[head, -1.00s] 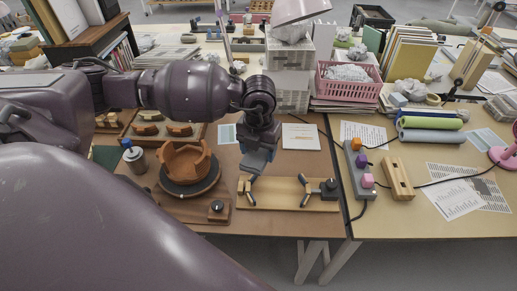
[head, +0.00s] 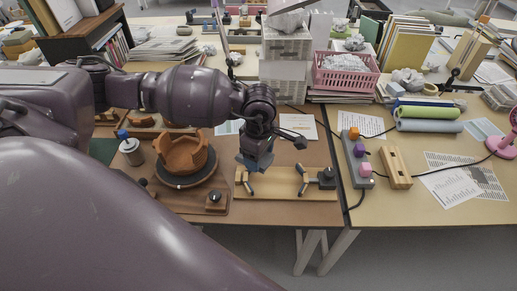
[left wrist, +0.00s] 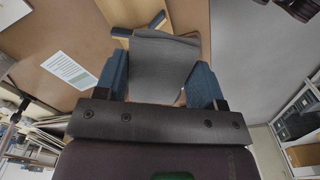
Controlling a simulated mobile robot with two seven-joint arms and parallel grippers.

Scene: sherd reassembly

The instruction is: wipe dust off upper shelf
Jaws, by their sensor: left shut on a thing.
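My left gripper (head: 254,163) hangs above the back edge of a light wooden board on the brown table. In the left wrist view its two blue fingers (left wrist: 158,78) are shut on a grey, flat, cloth-like thing (left wrist: 165,55). In the head view the grey thing is hard to make out. A dark wooden shelf unit (head: 88,35) stands at the back left, with binders on its top and books below. Its upper surface is only partly in view, and I cannot make out dust on it. My right gripper is not in view.
The wooden board (head: 285,190) has black-tipped clamps. A brown sherd bowl (head: 184,158) sits on a dark turntable left of the gripper, beside a grey jar (head: 132,152). A pink basket (head: 345,82) and stacked boxes stand behind.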

